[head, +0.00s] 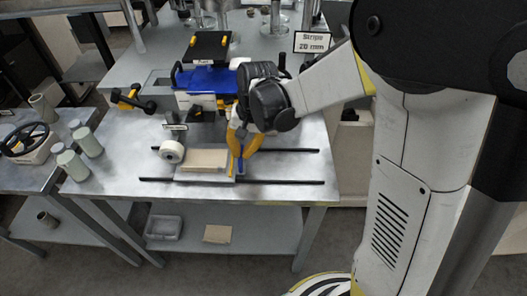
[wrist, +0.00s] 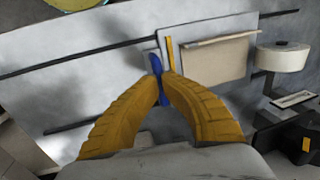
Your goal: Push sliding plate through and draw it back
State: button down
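The sliding plate (head: 206,178) is a pale flat plate between two dark rails on the metal bench, bearing a beige slab (head: 206,160). In the wrist view the plate (wrist: 174,34) shows a yellow strip and an upright blue handle (wrist: 155,64) at its edge. My gripper (head: 241,155) has yellow fingers and is low over the plate's right end. In the wrist view my gripper (wrist: 163,86) has its fingertips closed together with the blue handle between them.
A white roll (head: 172,151) sits left of the slab; it also shows in the wrist view (wrist: 283,57). A blue machine (head: 208,79) stands behind. Grey-green cylinders (head: 88,141) stand on the left table. The bench right of the plate is bare.

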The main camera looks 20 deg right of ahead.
jog(key=w+a, duration=0.1)
jog(key=a, duration=0.2)
jog(key=w+a, duration=0.1)
jog(key=a, duration=0.5)
jog(key=shift+w+a, duration=0.1)
jog(key=shift+w, duration=0.3)
jog(key=c, duration=1.5)
grip_release()
jog(key=shift+f, duration=0.1)
jog(key=shift+o, duration=0.2)
jog(key=shift+w, duration=0.1)
notch_tip(320, 180, up, 12)
jog(key=d, duration=0.2)
jog(key=shift+s, duration=0.4)
jog(key=shift+d, duration=0.1)
